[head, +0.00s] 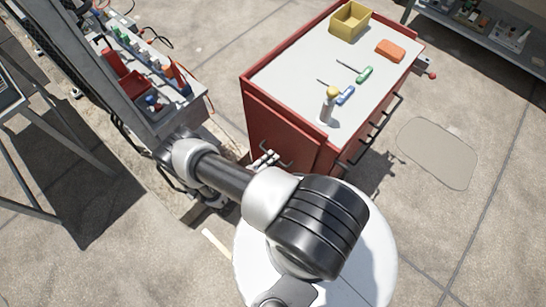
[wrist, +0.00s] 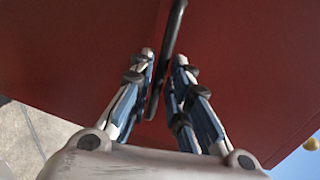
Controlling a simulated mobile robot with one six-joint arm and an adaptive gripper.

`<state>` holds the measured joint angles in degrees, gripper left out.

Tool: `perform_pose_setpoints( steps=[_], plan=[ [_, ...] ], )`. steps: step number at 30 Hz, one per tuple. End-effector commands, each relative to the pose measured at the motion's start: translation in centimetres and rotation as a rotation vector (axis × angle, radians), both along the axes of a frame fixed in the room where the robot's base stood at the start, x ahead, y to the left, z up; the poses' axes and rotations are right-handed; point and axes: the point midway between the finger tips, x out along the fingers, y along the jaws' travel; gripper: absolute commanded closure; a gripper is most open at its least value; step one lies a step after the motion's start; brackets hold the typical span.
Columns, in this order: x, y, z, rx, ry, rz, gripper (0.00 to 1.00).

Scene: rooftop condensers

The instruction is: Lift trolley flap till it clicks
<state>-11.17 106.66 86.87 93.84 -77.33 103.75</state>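The red trolley (head: 283,128) with a pale grey top (head: 300,75) stands at the upper middle of the head view. Its red near-side panel fills most of the wrist view (wrist: 75,55); I cannot tell for certain where the flap's edges are. A black bar handle (wrist: 176,22) is on this panel. My gripper (wrist: 164,60) is open, with its two fingers on either side of the bar and gaps showing. In the head view my gripper (head: 264,160) is small beside the panel, partly hidden by my arm.
Paving at right is clear.

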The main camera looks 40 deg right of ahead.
Motion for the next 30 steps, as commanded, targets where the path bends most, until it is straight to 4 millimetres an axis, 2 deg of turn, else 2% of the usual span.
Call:
perform_pose_setpoints(
  steps=[3,6,15,23,30],
  plan=[
    [0.1,-1.3,-0.3,0.0,0.0,-0.002,0.83],
    [0.1,-1.8,-0.4,0.0,0.0,0.0,0.83],
    [0.2,-2.0,-0.4,0.0,0.0,0.001,0.83],
    [0.2,-2.0,-0.4,0.0,0.0,0.001,1.0],
    [0.2,-1.9,-0.4,0.0,0.0,0.001,1.0]
  ],
)
